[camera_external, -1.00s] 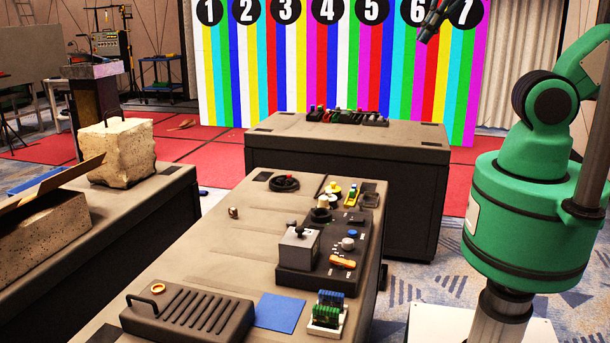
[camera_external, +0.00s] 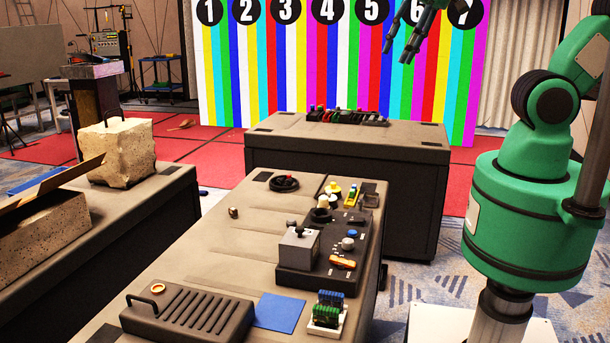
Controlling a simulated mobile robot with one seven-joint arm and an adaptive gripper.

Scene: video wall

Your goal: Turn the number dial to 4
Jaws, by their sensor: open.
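The black control panel (camera_external: 300,281) sits on the near table and carries several controls. A blue-topped round knob (camera_external: 348,243), an orange handle (camera_external: 343,262) and a dark round dial-like part (camera_external: 320,215) are on it. I cannot tell which of these is the number dial, and no dial numbers are legible. My gripper (camera_external: 397,54) is at the top, in front of the striped video wall, high above the tables. It is open and empty, with its dark fingers spread and pointing down. It is far from the panel and touches nothing.
The video wall (camera_external: 345,85) shows numbered colour bars. A grey box with a lever (camera_external: 298,247) stands on the panel. A ribbed black case (camera_external: 190,315), a blue sheet (camera_external: 279,312) and a small circuit block (camera_external: 327,314) lie nearer. The far table (camera_external: 400,143) holds several small items.

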